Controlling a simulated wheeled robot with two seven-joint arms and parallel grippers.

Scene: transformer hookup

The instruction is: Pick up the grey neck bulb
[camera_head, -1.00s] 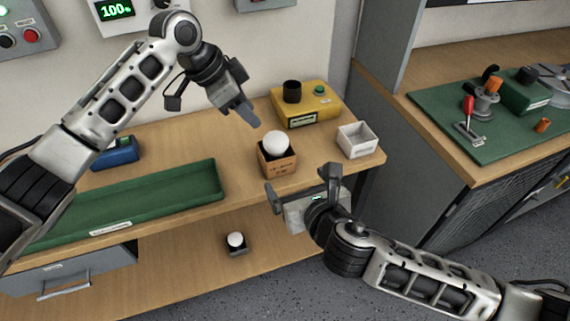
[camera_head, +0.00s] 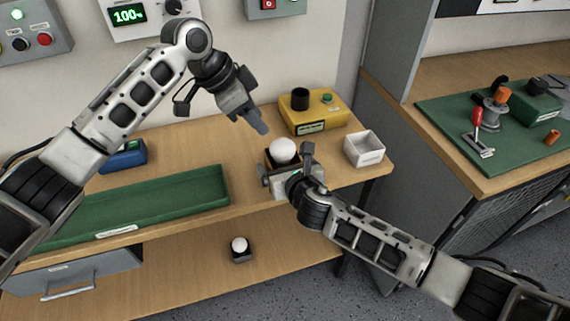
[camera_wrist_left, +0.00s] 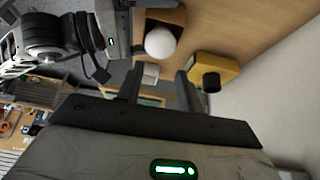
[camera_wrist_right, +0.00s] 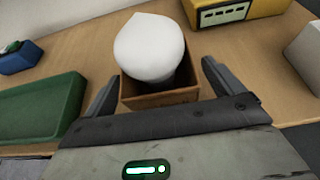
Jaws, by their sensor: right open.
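A white round bulb (camera_head: 283,150) sits upright in a small brown box (camera_wrist_right: 160,99) on the bench. In the right wrist view the bulb (camera_wrist_right: 150,45) shows a grey neck below its globe. My right gripper (camera_head: 287,163) is open at the front of the box, its fingers on either side of box and bulb; I cannot tell whether they touch. My left gripper (camera_wrist_left: 159,72) is open and empty above the bench, behind and left of the bulb. A second white bulb (camera_head: 239,244) stands in a dark holder on the lower shelf; its neck is not clear.
A yellow device (camera_head: 318,113) stands behind the box, and a white open bin (camera_head: 364,150) to its right. A green tray (camera_head: 150,202) and a blue device (camera_head: 123,157) lie to the left. A green mat (camera_head: 450,120) with tools covers the right bench.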

